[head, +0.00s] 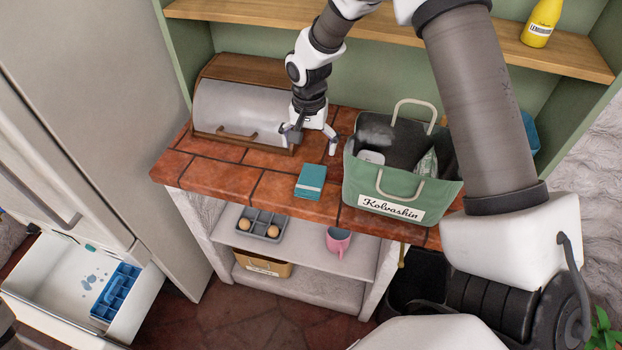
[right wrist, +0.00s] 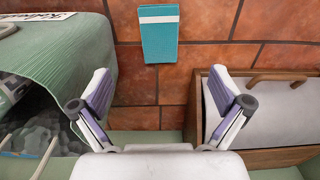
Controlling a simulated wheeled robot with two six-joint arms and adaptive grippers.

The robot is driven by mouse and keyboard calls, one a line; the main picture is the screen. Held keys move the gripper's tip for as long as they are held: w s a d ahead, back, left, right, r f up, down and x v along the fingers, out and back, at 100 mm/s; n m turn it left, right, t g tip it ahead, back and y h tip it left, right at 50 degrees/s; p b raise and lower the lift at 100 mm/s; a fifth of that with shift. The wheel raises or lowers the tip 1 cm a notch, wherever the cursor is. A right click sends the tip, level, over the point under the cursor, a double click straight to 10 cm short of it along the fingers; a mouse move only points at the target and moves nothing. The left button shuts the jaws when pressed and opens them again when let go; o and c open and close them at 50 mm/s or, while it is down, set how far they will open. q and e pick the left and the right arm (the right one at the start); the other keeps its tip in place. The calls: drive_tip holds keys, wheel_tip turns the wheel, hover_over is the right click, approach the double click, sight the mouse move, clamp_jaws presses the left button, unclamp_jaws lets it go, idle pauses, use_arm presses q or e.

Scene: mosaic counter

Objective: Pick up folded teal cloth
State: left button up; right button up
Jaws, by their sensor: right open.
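The folded teal cloth (head: 311,181) lies flat on the tiled counter near its front edge, with a pale stripe across it. In the right wrist view the cloth (right wrist: 159,38) lies beyond the fingertips, near the top middle. My right gripper (head: 309,142) is open and empty above the counter, behind the cloth and apart from it. Its two spread fingers (right wrist: 162,95) show in the right wrist view with bare tiles between them. My left gripper is not in view.
A green bag (head: 372,189) with handles stands right of the cloth, with items inside. A bread box (head: 235,108) stands on the left of the counter. A shelf below holds an egg tray (head: 260,222) and a pink mug (head: 338,240). An open drawer (head: 62,275) is at lower left.

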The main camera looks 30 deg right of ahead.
drive_tip(key=b, duration=0.3)
hover_over(310, 182)
wheel_tip(310, 182, down, 4)
drive_tip(key=f, duration=0.1)
drive_tip(key=f+b, duration=0.1)
drive_tip(key=shift+w+f, duration=0.2)
drive_tip(key=shift+f, duration=0.5)
drive_tip(key=shift+s+f+p, duration=0.2)
drive_tip(key=shift+f+p, duration=0.35)
drive_tip(key=shift+f, duration=0.2)
wheel_tip(310, 182, down, 4)
drive_tip(key=shift+f+p, duration=0.2)
drive_tip(key=shift+p, duration=0.65)
drive_tip(key=shift+w+d+f, duration=0.1)
drive_tip(key=shift+w+f, duration=0.1)
drive_tip(key=shift+f, duration=0.1)
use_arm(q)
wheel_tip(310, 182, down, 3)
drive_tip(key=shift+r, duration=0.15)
use_arm(e)
drive_tip(key=shift+s+r, duration=0.15)
drive_tip(key=shift+s, duration=0.05)
drive_tip(key=c, duration=1.1)
